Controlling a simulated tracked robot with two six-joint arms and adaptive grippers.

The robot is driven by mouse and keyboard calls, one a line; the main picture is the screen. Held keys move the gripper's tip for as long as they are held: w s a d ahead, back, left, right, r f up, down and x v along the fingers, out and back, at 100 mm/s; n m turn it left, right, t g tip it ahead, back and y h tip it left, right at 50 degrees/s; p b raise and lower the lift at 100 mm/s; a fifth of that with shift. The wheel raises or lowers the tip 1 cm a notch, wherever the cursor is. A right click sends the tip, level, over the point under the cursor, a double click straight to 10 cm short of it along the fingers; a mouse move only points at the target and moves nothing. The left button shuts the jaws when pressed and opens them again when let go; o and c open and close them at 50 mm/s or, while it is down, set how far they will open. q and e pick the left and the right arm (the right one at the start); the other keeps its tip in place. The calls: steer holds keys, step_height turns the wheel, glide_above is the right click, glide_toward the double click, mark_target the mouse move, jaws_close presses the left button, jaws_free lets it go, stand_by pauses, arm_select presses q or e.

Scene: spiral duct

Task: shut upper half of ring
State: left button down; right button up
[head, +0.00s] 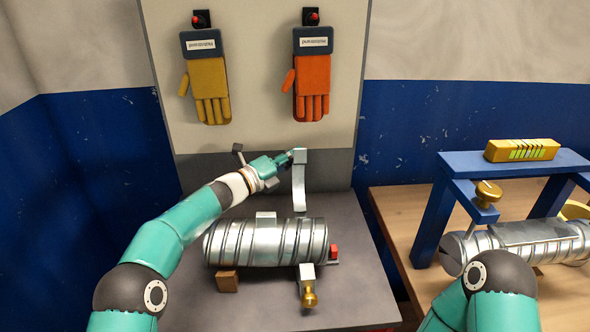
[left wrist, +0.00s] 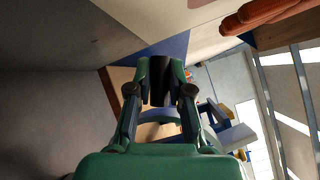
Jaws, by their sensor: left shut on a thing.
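The upper half of the ring (head: 299,188) is a grey curved strip. It stands raised behind the right end of the spiral duct (head: 262,243), with a squarish lug at its top. My left gripper (head: 292,157) is shut on that lug. In the left wrist view, my left gripper's fingers (left wrist: 160,82) have a dark piece between them, too dark to make out well. A pale lug (head: 307,271) with a brass knob (head: 310,298) sits at the duct's front right. My right arm shows at the lower right; its gripper is not in view.
The duct rests on a grey bench (head: 345,300) with a brown block (head: 228,281) and a red block (head: 334,251). A blue frame (head: 435,220) stands on a wooden table at right over another duct (head: 545,240). Gloves hang on the back panel.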

arm_select(q)
steer(key=shift+f, duration=0.2)
steer(key=c, duration=1.1)
jaws_free()
steer(key=shift+o, duration=0.2)
steer(key=shift+r, duration=0.1)
steer(key=shift+s+r, duration=0.1)
step_height(320, 180, up, 10)
steer(key=shift+f, duration=0.15)
